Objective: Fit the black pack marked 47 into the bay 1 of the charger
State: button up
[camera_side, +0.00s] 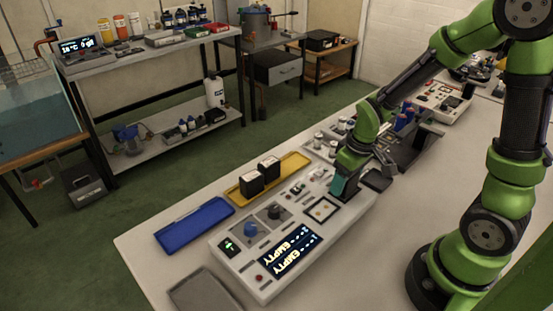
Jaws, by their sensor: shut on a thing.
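The charger (228,271) is a long pale box on the bench. Its display (289,250) reads EMPTY on two lines. Two black packs (251,184) (269,169) with pale tops stand upright in the yellow tray (297,160) behind it; any numbers on them are too small to read. My gripper (341,184) is low over the charger's far right end, shut on a small teal block (338,188). The fingertips are partly hidden by the hand, and I cannot tell whether the block touches the charger. A dark-framed pale square (322,210) is in front; I cannot tell which bay is 1.
An empty blue tray (195,224) lies left of the charger, and a grey tray (203,291) at the front. A dark flat piece (377,181) is right of my gripper. Small metal cylinders (319,140) stand behind it.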

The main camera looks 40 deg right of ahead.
aim_at(354, 177)
jog(key=o, duration=1.2)
jog(key=r, duration=0.4)
jog(key=s+r, duration=0.1)
jog(key=r, duration=0.7)
jog(key=shift+s, duration=0.35)
jog(key=s+a+r+m+t+y, duration=0.2)
jog(key=s+a+r+m+t, duration=0.2)
jog(key=a+r, duration=0.3)
jog(key=shift+s+a+r+t, duration=0.25)
jog(key=shift+s+a+t, duration=0.2)
jog(key=shift+t, duration=0.25)
